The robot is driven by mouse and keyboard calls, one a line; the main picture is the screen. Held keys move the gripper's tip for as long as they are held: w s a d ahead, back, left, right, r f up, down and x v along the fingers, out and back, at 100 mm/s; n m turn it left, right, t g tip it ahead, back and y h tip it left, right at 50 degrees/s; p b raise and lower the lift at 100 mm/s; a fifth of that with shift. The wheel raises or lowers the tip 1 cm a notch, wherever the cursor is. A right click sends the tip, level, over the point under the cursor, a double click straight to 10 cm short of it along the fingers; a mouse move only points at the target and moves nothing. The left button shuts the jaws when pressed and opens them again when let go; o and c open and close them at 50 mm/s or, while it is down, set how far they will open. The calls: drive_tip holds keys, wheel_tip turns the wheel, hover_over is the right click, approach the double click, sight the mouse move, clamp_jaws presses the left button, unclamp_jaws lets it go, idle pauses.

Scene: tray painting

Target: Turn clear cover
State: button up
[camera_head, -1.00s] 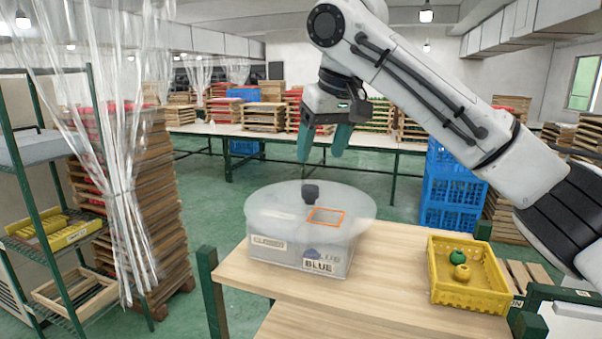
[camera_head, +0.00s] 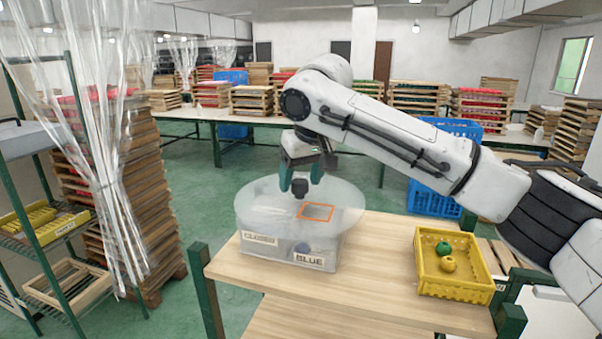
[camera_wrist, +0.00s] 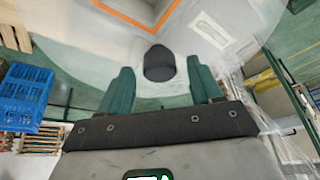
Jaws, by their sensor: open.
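The clear round cover (camera_head: 262,205) lies on a pale box (camera_head: 262,246) at the table's left end. My gripper (camera_head: 300,184) is open, with green fingers pointing down on either side of the knob's top. In the wrist view the knob (camera_wrist: 159,63) lies between the two spread fingertips, with a gap on each side. I cannot tell whether either finger touches it.
A yellow crate (camera_head: 455,287) holding a green ball (camera_head: 443,248) and a yellow ball (camera_head: 449,264) sits on the right of the wooden table (camera_head: 365,262). A plastic curtain (camera_head: 105,170) and a green shelf rack stand at the left. The table between box and crate is clear.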

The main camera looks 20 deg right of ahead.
drive_tip(key=shift+f, duration=0.1)
clamp_jaws()
idle(0.6)
